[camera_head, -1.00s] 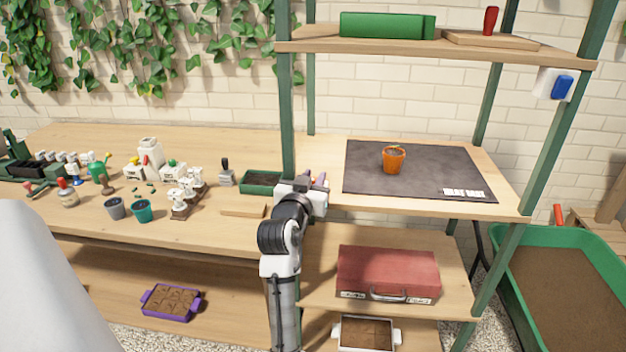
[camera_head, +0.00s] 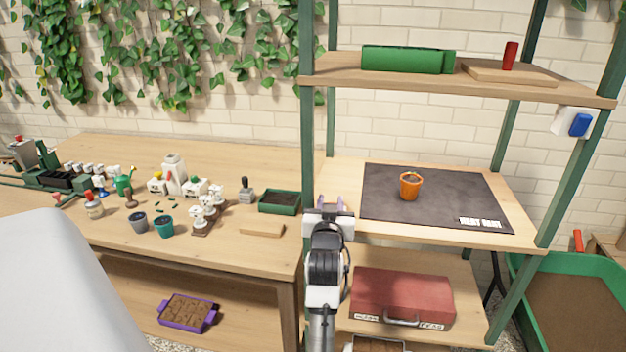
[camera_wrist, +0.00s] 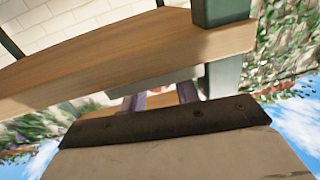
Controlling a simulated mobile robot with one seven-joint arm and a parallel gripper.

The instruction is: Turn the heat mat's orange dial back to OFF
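The dark heat mat (camera_head: 450,199) lies on the middle shelf of the green-posted rack, with a white label (camera_head: 481,222) at its front right. An orange pot (camera_head: 411,186) with dark filling stands upright on the mat. I cannot make out an orange dial in either view. My gripper (camera_head: 331,202) is at the shelf's left front corner, beside the left post, left of the mat and apart from it. In the wrist view my gripper (camera_wrist: 160,98) has its two purplish fingers spread with a gap between them, and nothing held shows.
A wooden shelf edge (camera_wrist: 110,65) and a green post (camera_wrist: 221,12) are close to my wrist camera. A blue switch (camera_head: 579,124) is on the right post. A red case (camera_head: 402,295) lies on the shelf below. Pots and stamps crowd the left bench.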

